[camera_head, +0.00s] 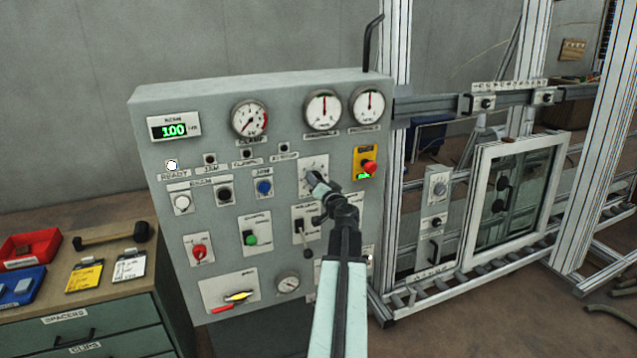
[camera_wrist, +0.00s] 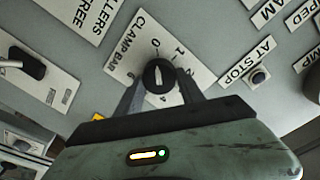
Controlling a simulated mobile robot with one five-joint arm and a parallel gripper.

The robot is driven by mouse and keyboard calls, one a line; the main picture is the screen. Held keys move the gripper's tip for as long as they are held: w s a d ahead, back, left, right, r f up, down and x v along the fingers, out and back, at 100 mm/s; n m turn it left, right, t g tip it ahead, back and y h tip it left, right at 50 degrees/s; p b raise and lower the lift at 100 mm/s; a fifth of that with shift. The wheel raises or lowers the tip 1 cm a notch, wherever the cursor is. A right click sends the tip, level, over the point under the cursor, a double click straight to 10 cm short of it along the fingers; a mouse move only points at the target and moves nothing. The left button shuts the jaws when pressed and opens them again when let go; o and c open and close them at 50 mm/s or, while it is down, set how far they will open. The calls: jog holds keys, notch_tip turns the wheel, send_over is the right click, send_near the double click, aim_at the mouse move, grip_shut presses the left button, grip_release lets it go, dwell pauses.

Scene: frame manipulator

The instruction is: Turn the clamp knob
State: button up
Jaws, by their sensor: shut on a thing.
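The clamp knob (camera_wrist: 160,77) is a round black knob with a white pointer line, on a white plate (camera_wrist: 124,68) marked "CLAMP BAR" with a numbered scale. In the wrist view the pointer line is roughly in line with the 0 mark. My gripper (camera_wrist: 160,88) has its two dark fingers on either side of the knob and is shut on it. In the head view the plate (camera_head: 313,165) sits on the upper right of the grey control panel, and my gripper (camera_head: 318,190) reaches it, hiding most of the knob.
The grey panel (camera_head: 150,105) also carries gauges, buttons and switches. A red emergency button (camera_head: 369,167) on yellow is right of the knob. A black lever (camera_head: 302,226) is just below my gripper. A drawer cabinet (camera_head: 110,315) stands at left, an aluminium frame (camera_head: 575,170) at right.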

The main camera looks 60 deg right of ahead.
jog(key=o, duration=1.4)
jog(key=shift+c, duration=0.2)
jog(key=v, duration=0.7)
jog(key=shift+s+a, duration=0.25)
jog(key=shift+s, duration=0.05)
jog(key=shift+s, duration=0.1)
